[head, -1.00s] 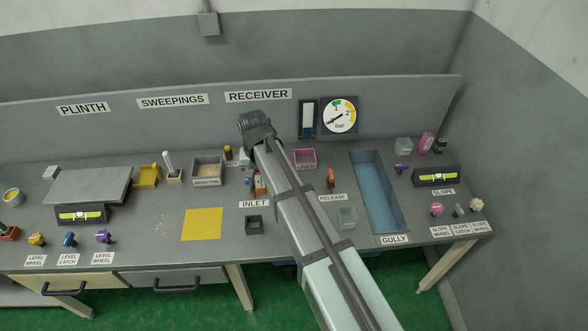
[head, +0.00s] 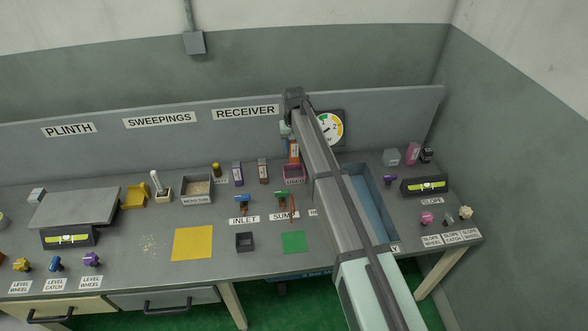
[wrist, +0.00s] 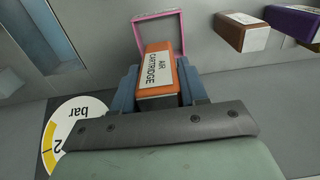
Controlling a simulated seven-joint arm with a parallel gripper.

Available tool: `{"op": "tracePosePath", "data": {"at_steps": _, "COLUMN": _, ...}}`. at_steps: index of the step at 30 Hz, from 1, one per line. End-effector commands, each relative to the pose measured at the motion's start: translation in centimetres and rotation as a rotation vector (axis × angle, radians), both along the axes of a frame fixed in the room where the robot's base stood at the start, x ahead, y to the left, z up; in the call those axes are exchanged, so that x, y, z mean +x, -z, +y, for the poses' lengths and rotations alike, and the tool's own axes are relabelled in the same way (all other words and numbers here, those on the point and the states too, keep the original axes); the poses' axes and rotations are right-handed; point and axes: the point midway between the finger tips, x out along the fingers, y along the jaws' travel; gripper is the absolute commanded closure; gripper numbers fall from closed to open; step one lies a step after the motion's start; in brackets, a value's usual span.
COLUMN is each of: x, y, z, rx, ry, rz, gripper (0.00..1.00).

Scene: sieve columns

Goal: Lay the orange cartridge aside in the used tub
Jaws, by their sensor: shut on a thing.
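The orange cartridge (head: 294,152), labelled "AIR CARTRIDGE" in the wrist view (wrist: 157,72), is held upright between the blue fingers of my gripper (wrist: 158,88). My gripper is shut on it. The used tub (head: 293,180) is a small pink-rimmed open box on the bench, with its label on the front. In the head view the cartridge shows just above and behind the tub's rim. In the wrist view the tub's pink rim (wrist: 181,30) shows beyond the cartridge, which hides part of the tub. I cannot tell the exact height between them.
A brown cartridge (head: 263,171) and a purple cartridge (head: 238,173) stand left of the tub. The inlet valve (head: 242,203) and sump valve (head: 283,202) are in front. The gauge (head: 329,128) is on the back panel. My arm covers part of the blue gully (head: 372,205).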

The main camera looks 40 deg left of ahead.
Motion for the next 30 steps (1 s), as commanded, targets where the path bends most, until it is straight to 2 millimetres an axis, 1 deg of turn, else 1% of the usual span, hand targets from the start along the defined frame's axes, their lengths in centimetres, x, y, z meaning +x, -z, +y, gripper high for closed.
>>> {"op": "tracePosePath", "data": {"at_steps": 3, "x": -0.1, "y": 2.1, "z": 0.0, "rx": -0.001, "ry": 0.0, "rz": 0.001, "gripper": 0.9}}
{"op": "tracePosePath", "data": {"at_steps": 6, "x": -0.1, "y": 3.7, "z": 0.0, "rx": -0.001, "ry": 0.0, "rz": 0.001, "gripper": 0.9}}
{"op": "tracePosePath", "data": {"at_steps": 9, "x": -0.1, "y": 4.6, "z": 0.0, "rx": -0.001, "ry": 0.0, "rz": 0.001, "gripper": 0.9}}
{"op": "tracePosePath", "data": {"at_steps": 14, "x": -0.1, "y": 5.7, "z": 0.0, "rx": -0.001, "ry": 0.0, "rz": 0.001, "gripper": 0.9}}
{"op": "tracePosePath", "data": {"at_steps": 19, "x": -0.1, "y": 7.9, "z": 0.0, "rx": -0.001, "ry": 0.0, "rz": 0.001, "gripper": 0.9}}
{"op": "tracePosePath", "data": {"at_steps": 22, "x": -0.1, "y": 8.4, "z": 0.0, "rx": 0.0, "ry": 0.0, "rz": 0.0, "gripper": 0.9}}
{"op": "tracePosePath", "data": {"at_steps": 30, "x": -0.1, "y": 8.5, "z": 0.0, "rx": 0.0, "ry": 0.0, "rz": 0.0, "gripper": 0.9}}
